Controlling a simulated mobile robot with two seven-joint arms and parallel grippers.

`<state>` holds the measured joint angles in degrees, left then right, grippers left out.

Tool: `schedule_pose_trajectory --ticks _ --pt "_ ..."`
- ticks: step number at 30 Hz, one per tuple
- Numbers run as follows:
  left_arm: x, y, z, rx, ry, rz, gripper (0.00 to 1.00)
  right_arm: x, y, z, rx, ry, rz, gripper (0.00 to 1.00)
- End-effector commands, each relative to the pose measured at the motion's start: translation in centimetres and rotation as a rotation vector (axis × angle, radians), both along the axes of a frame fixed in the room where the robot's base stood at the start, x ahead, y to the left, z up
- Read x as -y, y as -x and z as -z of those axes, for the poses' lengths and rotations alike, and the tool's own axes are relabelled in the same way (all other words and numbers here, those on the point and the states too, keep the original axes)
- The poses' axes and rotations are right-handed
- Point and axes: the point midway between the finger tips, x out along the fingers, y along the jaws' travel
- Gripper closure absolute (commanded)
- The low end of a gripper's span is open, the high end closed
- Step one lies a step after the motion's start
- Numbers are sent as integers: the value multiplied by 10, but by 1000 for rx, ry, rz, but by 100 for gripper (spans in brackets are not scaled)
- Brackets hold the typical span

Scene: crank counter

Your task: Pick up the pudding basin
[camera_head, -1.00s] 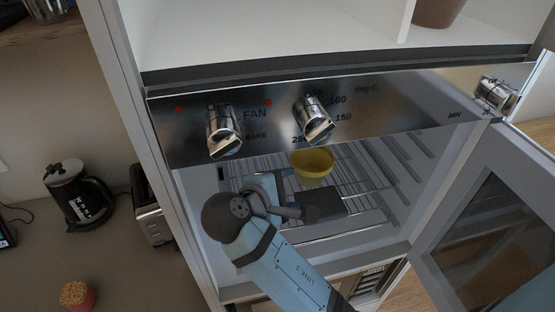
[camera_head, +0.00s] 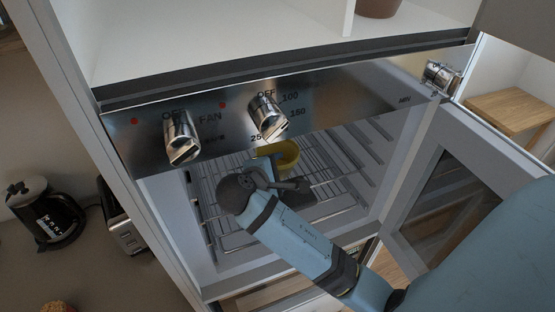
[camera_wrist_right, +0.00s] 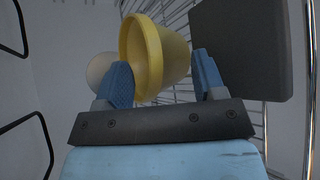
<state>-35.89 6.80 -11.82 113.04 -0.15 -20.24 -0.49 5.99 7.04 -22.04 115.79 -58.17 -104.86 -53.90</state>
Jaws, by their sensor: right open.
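The yellow pudding basin (camera_head: 288,153) is inside the open oven, at the wire rack, partly hidden behind the control panel edge and my right arm. In the right wrist view the basin (camera_wrist_right: 160,55) lies just ahead of my right gripper (camera_wrist_right: 164,80). The gripper's blue fingers are apart, with the basin's near part showing between and beyond them. The left finger overlaps the basin's rim in the picture; I cannot tell whether it touches. In the head view the right gripper (camera_head: 270,158) reaches into the oven beside the basin. My left gripper is not in view.
A dark flat slab (camera_wrist_right: 240,45) is right of the basin. The wire rack (camera_head: 345,168) spans the oven. The control panel with knobs (camera_head: 268,117) overhangs the opening. The oven door (camera_head: 440,195) stands open at right. A kettle (camera_head: 45,210) and toaster (camera_head: 122,225) are at left.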

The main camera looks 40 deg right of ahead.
Motion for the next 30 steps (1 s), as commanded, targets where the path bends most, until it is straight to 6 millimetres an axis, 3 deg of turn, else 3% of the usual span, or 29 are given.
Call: schedule_pose_trajectory --ticks 4,11,13,20,30 --pt "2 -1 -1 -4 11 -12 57 13 -5 6 -1 0 0 37" --pt "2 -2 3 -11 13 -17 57 15 -6 8 0 0 0 37" --pt "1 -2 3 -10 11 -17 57 15 -6 8 0 0 0 46" --pt "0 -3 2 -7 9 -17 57 15 -6 8 0 0 0 99" --pt "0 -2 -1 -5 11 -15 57 15 -6 7 2 0 0 100"
